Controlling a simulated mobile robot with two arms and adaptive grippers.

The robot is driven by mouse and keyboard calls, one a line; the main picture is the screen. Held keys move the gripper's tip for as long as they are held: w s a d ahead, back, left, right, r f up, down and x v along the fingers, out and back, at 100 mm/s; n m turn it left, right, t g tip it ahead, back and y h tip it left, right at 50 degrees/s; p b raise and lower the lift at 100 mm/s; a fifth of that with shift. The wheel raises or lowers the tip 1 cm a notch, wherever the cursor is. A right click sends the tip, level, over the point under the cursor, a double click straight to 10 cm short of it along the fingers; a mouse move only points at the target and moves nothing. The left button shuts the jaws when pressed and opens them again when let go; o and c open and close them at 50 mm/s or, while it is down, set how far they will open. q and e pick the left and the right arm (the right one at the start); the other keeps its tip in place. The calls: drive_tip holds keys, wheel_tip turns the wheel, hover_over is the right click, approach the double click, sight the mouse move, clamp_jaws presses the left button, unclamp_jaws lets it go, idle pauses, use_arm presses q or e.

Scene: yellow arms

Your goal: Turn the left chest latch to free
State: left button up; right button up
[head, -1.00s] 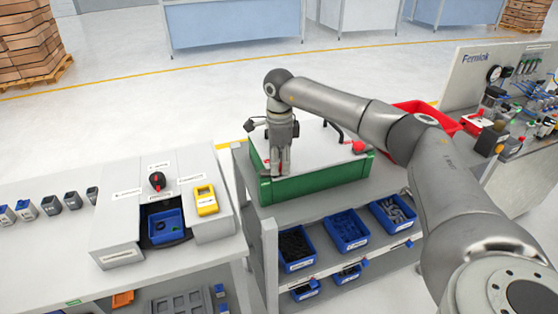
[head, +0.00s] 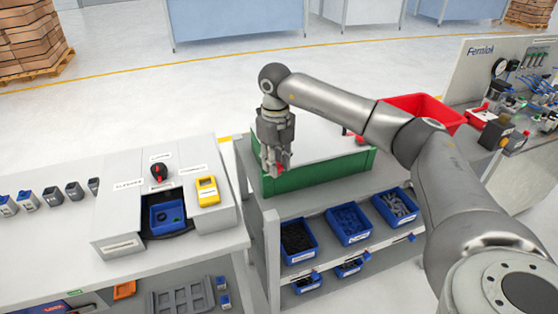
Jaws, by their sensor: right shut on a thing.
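The green chest (head: 322,175) with a pale lid stands on the grey cart. Its left latch (head: 281,169) is red and sits at the front left, mostly hidden by my fingers. My right gripper (head: 277,168) points down at it and is shut on it. The latch's exact angle cannot be told. The chest's red right latch (head: 361,140) is partly behind my right arm. My left gripper is not in view.
Blue bins (head: 348,224) of parts sit on the cart's shelf below the chest. A grey control panel with a yellow device (head: 207,191) stands on the bench at left. A red bin (head: 428,108) is behind my right arm.

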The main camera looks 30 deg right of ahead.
drive_tip(key=shift+w+a+r+m, duration=0.1)
drive_tip(key=shift+a+m, duration=0.3)
drive_tip(key=shift+m, duration=0.65)
drive_tip(key=shift+w+a+m, duration=0.1)
drive_tip(key=shift+a+m, duration=0.3)
drive_tip(key=shift+m, duration=0.65)
drive_tip(key=o, duration=1)
drive_tip(key=shift+s, duration=0.1)
wheel_tip(320, 180, up, 12)
drive_tip(key=shift+f, duration=0.1)
